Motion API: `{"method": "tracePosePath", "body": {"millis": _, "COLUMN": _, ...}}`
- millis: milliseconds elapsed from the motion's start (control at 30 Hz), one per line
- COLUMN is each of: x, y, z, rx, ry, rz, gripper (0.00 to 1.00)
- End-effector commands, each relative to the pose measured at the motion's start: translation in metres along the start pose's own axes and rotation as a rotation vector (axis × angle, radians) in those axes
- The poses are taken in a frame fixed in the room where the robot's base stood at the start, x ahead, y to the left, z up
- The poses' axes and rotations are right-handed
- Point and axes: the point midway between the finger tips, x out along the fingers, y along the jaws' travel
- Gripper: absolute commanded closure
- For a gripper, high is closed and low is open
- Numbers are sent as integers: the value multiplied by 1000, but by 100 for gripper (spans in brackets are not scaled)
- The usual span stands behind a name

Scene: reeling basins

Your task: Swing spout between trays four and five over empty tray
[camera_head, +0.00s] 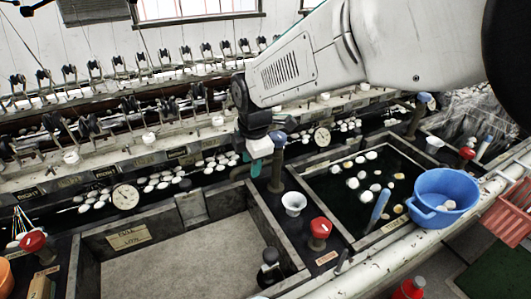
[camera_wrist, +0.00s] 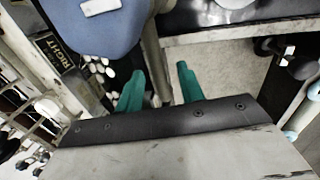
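The spout post (camera_head: 275,180) stands between two trays, with a blue-grey cap (camera_head: 279,138) on top. My gripper (camera_head: 257,168) points down just left of it, teal fingers apart. In the wrist view the fingers (camera_wrist: 160,84) are open, and the grey pipe (camera_wrist: 153,50) shows between them; contact cannot be told. The cap (camera_wrist: 90,30) looms large at upper left there. The empty tray (camera_head: 93,245) on the left has a bare pale bottom. The tray on the right (camera_head: 330,225) holds dark water and white cocoons. The spout's outlet direction is unclear.
A white funnel-shaped cup (camera_head: 294,202) and a red-topped valve (camera_head: 320,230) stand on the divider. A dark knob (camera_head: 270,262) stands near the empty tray's front. A blue basin (camera_head: 443,195) sits at the right front. Reeling gear (camera_head: 130,105) lines the back.

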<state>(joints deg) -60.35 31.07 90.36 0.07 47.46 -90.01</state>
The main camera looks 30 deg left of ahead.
Motion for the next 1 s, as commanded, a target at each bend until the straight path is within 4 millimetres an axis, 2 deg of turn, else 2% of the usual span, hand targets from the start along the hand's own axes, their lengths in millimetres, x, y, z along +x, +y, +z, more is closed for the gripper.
{"method": "tracePosePath", "body": {"millis": 267, "x": -4, "y": 0, "z": 3, "rx": 4, "ry": -1, "rz": 3, "gripper": 62}}
{"method": "tracePosePath", "body": {"millis": 700, "x": -69, "y": 0, "z": 1, "rx": 2, "ry": -1, "rz": 3, "gripper": 62}}
{"method": "tracePosePath", "body": {"millis": 1000, "x": -78, "y": 0, "z": 0, "rx": 1, "ry": -1, "rz": 0, "gripper": 62}}
